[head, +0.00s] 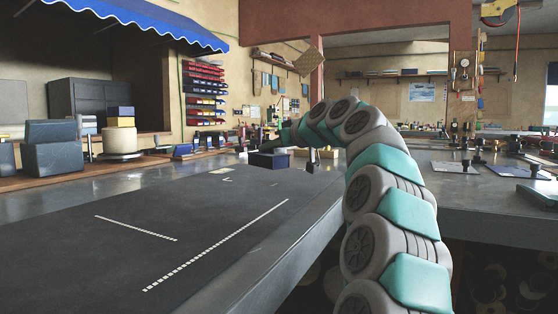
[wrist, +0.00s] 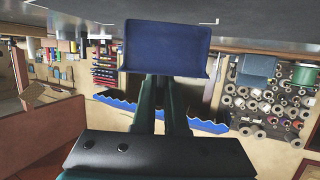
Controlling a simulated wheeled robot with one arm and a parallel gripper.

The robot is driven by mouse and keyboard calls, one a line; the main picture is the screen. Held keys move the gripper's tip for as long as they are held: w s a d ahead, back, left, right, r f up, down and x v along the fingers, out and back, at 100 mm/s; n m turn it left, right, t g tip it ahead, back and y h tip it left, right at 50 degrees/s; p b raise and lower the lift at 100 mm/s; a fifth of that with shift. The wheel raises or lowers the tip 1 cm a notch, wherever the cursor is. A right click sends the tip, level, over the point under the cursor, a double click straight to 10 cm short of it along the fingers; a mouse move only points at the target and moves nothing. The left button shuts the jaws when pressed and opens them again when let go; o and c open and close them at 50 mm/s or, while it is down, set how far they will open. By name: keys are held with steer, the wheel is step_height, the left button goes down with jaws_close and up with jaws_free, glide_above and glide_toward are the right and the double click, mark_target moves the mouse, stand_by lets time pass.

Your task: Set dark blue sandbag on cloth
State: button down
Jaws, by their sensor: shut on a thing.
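The dark blue sandbag (head: 268,160) is a small block-like bag over the far part of the worktable. In the wrist view the sandbag (wrist: 166,46) fills the upper middle, between the tips of my gripper (wrist: 162,78). My gripper (head: 272,148) is shut on it. I cannot tell whether its underside touches the surface below. A dark grey sheet (head: 110,250) with white dashed and solid marks covers the table and looks like the cloth. My fingers hide part of the bag.
A wooden ledge along the left holds a dark blue-grey block (head: 52,150), a cream spool (head: 122,142) and small tools. A pale patch (head: 222,170) lies near the sandbag. Another metal table (head: 470,190) with clamps stands right. The near part of the sheet is clear.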

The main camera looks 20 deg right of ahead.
steer(key=shift+w+d, duration=0.15)
steer(key=shift+d, duration=0.7)
steer(key=shift+w+d, duration=0.15)
steer(key=shift+d, duration=0.65)
steer(key=shift+f, duration=1.8)
steer(key=shift+f+b, duration=0.2)
steer(key=shift+b, duration=0.2)
steer(key=c, duration=1)
jaws_free()
steer(key=shift+o, duration=0.2)
steer(key=shift+r, duration=0.15)
steer(key=v, duration=1.2)
